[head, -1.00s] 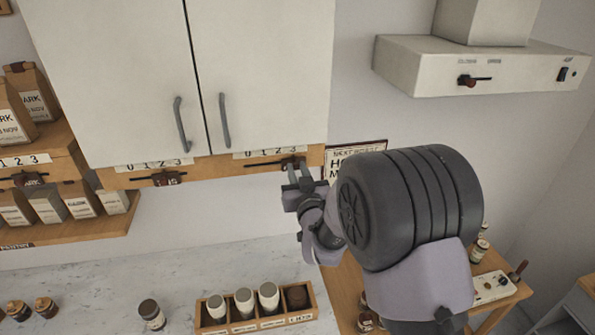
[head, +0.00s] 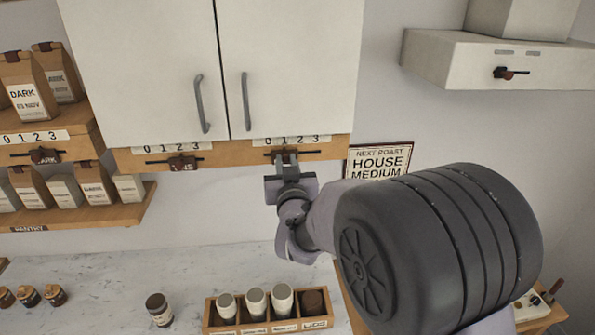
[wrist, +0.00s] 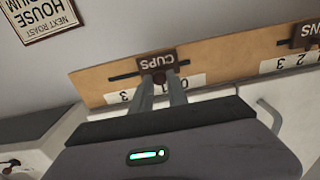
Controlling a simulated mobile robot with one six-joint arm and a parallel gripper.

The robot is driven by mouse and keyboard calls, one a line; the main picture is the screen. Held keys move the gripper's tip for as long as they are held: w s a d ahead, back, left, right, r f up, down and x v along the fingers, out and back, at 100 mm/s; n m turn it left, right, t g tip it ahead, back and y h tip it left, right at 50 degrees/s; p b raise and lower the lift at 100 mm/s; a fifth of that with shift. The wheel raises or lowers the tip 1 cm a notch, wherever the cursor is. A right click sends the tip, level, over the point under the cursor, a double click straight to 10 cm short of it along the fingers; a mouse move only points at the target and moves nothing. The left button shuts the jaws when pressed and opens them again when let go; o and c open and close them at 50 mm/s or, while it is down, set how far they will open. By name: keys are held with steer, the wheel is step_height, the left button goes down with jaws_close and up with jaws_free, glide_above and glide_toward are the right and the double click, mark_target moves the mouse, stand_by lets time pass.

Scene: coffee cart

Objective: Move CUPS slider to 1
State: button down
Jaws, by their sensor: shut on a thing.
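The CUPS slider (wrist: 157,62), a brown plate lettered CUPS on a dark slot, sits on the wooden strip (wrist: 95,82) under the wall cabinet. The wrist view shows it upside down. My gripper (wrist: 163,78) is shut on the slider's knob, its fingers reaching up from below. In the head view my gripper (head: 286,160) covers most of the slider, under about the 1 of the 0-1-2-3 scale (head: 308,141). In the wrist view the fingers hide the middle of the scale; its 3 shows at the left.
A second slider (head: 183,163) with its own scale is on the same strip to the left. Cabinet doors (head: 290,60) with handles are above. A roast sign (head: 378,162) hangs to the right. A wooden box (head: 210,320) of jars stands on the counter below.

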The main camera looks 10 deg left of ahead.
steer(key=c, duration=1.3)
jaws_free()
steer(key=shift+s+d, duration=0.1)
steer(key=shift+s, duration=0.15)
steer(key=b+v, duration=0.5)
steer(key=v, duration=1.2)
steer(key=shift+r, duration=0.15)
